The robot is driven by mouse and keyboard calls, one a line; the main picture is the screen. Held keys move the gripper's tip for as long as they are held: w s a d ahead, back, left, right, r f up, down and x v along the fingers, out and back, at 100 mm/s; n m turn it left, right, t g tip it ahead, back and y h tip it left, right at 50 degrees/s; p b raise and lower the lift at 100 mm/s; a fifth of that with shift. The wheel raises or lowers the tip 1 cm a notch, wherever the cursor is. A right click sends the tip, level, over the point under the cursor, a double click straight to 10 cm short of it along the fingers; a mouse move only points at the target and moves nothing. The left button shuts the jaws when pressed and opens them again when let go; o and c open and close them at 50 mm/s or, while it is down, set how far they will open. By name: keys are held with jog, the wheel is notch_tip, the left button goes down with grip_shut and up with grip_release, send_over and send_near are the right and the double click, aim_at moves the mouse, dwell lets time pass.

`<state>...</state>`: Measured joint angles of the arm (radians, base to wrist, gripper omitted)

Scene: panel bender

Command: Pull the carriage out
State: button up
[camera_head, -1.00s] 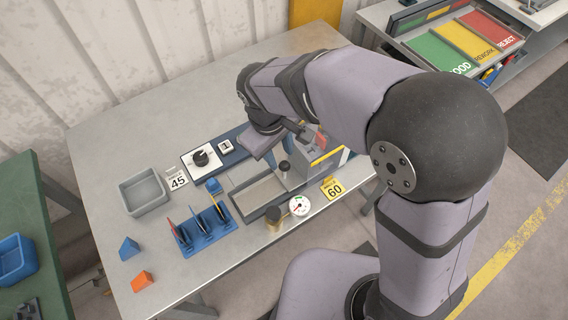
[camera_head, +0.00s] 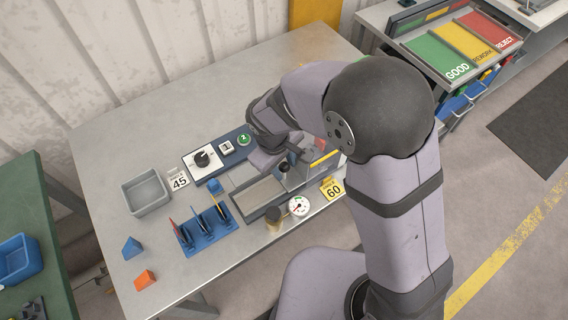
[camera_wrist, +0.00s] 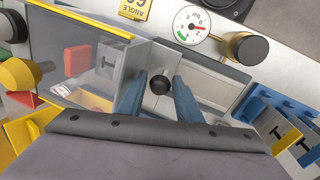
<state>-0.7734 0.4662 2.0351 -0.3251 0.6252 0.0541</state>
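The carriage, a light grey metal part with a round black knob, sits in the bender at the clear guard's end of a shallow rail bed (camera_head: 262,192). The black knob (camera_head: 284,166) also shows in the wrist view (camera_wrist: 160,84). My gripper (camera_wrist: 159,90) is open. Its two blue-grey fingers stand on either side of the knob, with a gap visible on both sides in the wrist view. In the head view my gripper (camera_head: 288,158) is just above and behind the knob, and its fingertips are partly hidden.
A clear guard with a yellow edge (camera_wrist: 80,20) stands close beside my gripper. A pressure gauge (camera_head: 299,206) and brass-stemmed knob (camera_head: 273,218) are at the bed's front. A blue rack (camera_head: 205,230) stands left of the bed.

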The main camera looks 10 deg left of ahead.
jog(key=shift+f, duration=0.15)
grip_shut()
jog(key=s+a+b, duration=0.1)
jog(key=s+a, duration=0.7)
jog(key=shift+s+a, duration=0.3)
jog(key=shift+a, duration=0.1)
grip_release()
jog(key=shift+a, duration=0.1)
jog(key=shift+s, duration=0.1)
